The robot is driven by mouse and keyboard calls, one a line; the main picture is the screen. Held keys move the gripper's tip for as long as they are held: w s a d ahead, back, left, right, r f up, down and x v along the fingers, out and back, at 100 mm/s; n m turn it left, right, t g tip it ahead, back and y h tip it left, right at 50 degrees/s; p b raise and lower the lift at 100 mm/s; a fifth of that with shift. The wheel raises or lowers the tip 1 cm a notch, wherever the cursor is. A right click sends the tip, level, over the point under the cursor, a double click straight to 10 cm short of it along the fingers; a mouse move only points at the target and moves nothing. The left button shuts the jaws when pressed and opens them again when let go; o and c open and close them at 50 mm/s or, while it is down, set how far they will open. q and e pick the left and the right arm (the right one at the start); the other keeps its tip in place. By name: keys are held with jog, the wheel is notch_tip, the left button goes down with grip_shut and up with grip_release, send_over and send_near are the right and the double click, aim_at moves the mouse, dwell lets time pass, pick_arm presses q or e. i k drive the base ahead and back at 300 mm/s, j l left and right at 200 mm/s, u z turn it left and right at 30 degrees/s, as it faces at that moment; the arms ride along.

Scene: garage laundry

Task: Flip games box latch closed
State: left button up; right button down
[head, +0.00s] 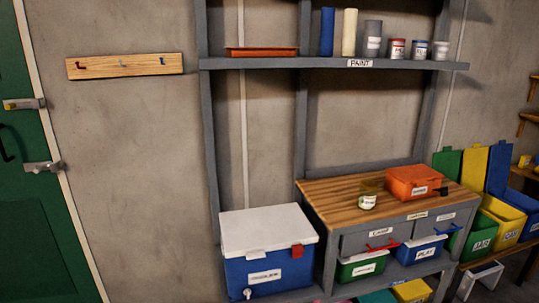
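No label clearly reads as games at this size. An orange lidded box (413,181) sits on the wooden bench top, and the small label on its front is too small to read surely. A small dark piece (442,191) shows at its right front; I cannot tell whether it is a latch. A blue cooler (262,272) with a white lid stands at lower left of the bench, with a red latch-like piece (298,251) and a white one (257,254) at its front lid edge. Neither of my grippers is in view.
The wooden bench (335,197) also holds a small jar (367,201). Under it are drawers, a green bin (362,268) and a blue bin (423,250). A shelf labelled PAINT (280,63) holds cans above. A green door (40,220) stands at left.

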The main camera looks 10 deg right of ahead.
aim_at(444, 191)
jog(key=z, duration=1.35)
